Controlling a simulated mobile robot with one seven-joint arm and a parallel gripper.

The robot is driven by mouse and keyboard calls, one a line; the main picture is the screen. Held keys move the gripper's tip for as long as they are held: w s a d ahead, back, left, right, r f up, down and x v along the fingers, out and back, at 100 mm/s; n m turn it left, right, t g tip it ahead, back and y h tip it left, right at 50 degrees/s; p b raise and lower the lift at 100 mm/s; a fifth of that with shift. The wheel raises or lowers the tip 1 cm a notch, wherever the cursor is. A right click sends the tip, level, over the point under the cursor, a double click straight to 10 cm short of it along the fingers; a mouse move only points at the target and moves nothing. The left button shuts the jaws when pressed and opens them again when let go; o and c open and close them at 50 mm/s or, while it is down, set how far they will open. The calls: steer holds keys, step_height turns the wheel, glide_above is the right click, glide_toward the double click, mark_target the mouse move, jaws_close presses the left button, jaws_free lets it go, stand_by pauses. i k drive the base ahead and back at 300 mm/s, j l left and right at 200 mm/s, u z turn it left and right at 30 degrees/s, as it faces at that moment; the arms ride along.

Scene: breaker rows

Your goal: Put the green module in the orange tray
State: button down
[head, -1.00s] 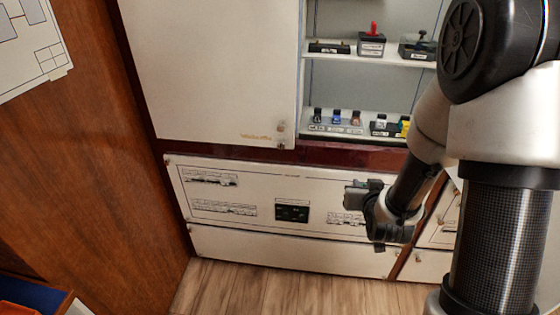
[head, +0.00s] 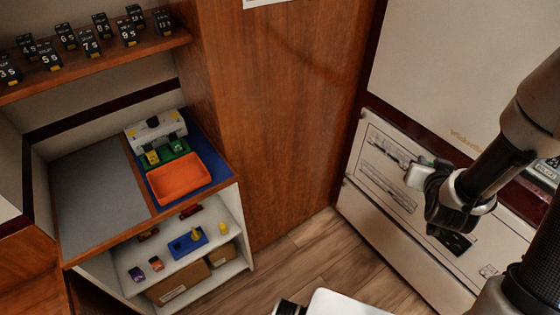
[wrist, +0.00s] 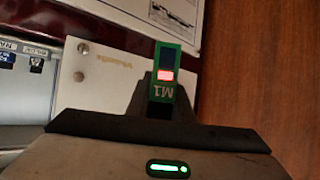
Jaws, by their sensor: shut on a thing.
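My gripper (head: 416,178) is at the right of the head view, held in the air in front of the white panels. The orange tray (head: 178,178) lies on a blue surface on the counter at the left of the head view, well apart from my gripper. The tray looks empty. The module cannot be made out clearly in the head view.
A green holder (head: 167,156) with yellow-marked pieces and a white device (head: 155,131) stand behind the tray. A shelf of black numbered blocks (head: 90,41) hangs above. A lower shelf holds a blue box (head: 187,243). A wooden partition (head: 285,110) stands between counter and panels.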

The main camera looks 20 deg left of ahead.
mark_target(179, 178)
steer(key=i+u, duration=0.2)
steer(key=u, duration=0.25)
steer(key=i+u, duration=0.2)
steer(key=u, duration=0.25)
steer(key=i+l+u, duration=0.15)
steer(key=u, duration=0.3)
steer(key=i+j+u, duration=0.15)
steer(key=u, duration=0.2)
steer(key=i+u, duration=0.3)
